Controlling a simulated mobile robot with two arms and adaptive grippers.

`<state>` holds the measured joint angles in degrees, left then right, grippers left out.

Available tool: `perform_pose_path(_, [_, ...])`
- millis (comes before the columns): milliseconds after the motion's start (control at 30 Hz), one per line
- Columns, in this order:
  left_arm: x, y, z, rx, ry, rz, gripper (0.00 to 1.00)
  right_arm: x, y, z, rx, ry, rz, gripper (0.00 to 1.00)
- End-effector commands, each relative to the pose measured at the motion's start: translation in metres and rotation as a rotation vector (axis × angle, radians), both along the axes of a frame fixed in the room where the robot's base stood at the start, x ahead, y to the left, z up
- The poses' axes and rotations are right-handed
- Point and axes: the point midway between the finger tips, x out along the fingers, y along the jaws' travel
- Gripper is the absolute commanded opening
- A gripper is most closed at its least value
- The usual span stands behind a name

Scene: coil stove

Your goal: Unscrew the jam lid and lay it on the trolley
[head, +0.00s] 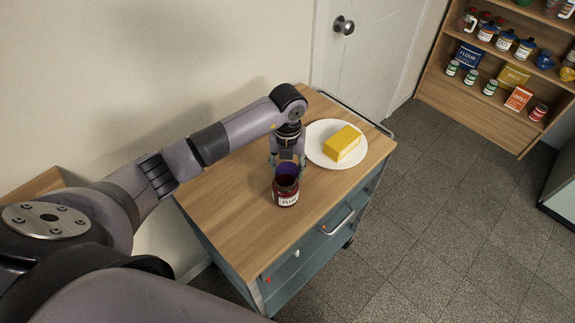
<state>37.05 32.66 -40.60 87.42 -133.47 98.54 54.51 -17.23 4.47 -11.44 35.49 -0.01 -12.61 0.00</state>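The plum jam jar (286,193) stands upright on the wooden top of the trolley (238,215), its pale label facing me. I cannot tell how wide the gap between lid and jar is. My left gripper (287,161) points down over the lid, with a finger at each side of it, and looks shut on it. Its contact with the lid is small and partly hidden. My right gripper is out of view.
A white plate (324,158) with a yellow box (342,143) stands close right of the gripper. The trolley top is bare at its near left part. A wall and a door (370,50) are behind; a stocked shelf (490,117) stands far right.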

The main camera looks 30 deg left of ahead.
Motion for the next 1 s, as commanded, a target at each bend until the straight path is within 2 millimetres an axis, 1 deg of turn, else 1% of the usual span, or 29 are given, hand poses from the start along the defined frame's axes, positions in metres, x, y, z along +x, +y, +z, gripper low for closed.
perform_pose_path(67, [-0.0001,0.0,-0.0039,0.0,0.001,0.0,0.15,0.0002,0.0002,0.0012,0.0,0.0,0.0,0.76])
perform_pose_path(300, [0.0001,0.0,-0.0046,0.0,-0.001,-0.001,0.15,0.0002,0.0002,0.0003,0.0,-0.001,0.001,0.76])
perform_pose_path(400, [0.0002,0.0001,-0.0081,0.0,-0.001,-0.001,0.15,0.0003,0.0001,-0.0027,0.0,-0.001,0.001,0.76])
perform_pose_path(433, [0.0003,0.0,-0.0079,0.0,-0.001,-0.001,0.49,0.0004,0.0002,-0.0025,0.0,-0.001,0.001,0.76])
perform_pose_path(733, [0.0002,0.0,-0.0068,0.0,0.0,-0.001,0.68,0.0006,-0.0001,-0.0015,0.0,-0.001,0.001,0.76])
perform_pose_path(1000, [0.0002,0.0,-0.0062,0.0,-0.001,-0.001,0.68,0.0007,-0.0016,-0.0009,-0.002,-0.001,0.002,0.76])
